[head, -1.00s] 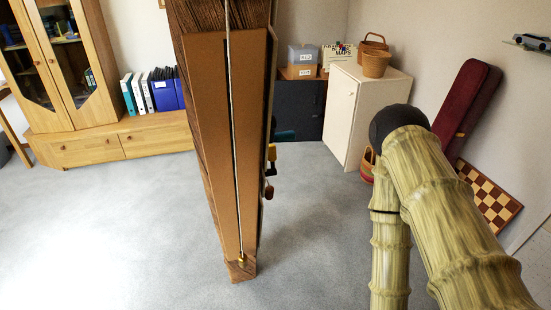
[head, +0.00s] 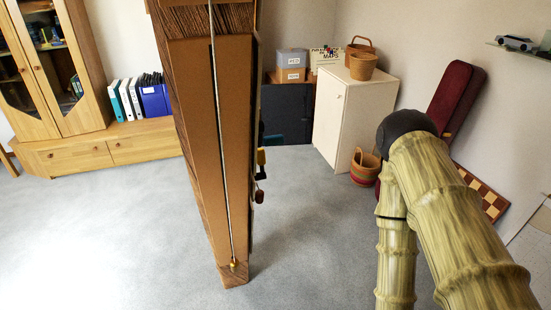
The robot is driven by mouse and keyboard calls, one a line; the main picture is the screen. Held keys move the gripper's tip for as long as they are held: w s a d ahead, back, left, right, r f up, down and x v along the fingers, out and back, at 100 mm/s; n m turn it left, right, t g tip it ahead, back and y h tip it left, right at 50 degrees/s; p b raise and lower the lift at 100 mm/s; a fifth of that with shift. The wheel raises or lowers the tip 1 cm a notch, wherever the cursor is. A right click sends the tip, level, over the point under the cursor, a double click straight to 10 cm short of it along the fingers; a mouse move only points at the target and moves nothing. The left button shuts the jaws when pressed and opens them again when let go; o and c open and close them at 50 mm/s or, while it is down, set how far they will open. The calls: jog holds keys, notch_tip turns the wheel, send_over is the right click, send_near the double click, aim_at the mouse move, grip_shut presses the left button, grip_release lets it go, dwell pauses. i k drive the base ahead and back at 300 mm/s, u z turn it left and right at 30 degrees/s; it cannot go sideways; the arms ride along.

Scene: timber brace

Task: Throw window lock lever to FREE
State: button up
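A tall timber post (head: 222,150) stands edge-on in the middle of the head view, with a thin metal rod running down its face to a brass-coloured end (head: 234,265) near the floor. Small fittings stick out from its right side: a yellow-and-dark piece (head: 261,160) and a dark red knob (head: 259,196) below it. I cannot tell whether either is the window lock lever, and no FREE marking is readable. My arm's bamboo-patterned links are at the right. My gripper is not in view.
Grey carpet is open left and right of the post. A white cabinet (head: 342,118) with baskets stands behind it to the right, with a striped basket (head: 365,168) on the floor. A dark red case (head: 455,100) and a chessboard (head: 483,192) lean at the right wall. A wooden cupboard (head: 60,150) is at the left.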

aim_at(261, 160)
jog(key=z, duration=1)
jog(key=i, duration=0.9)
jog(key=u, duration=1.6)
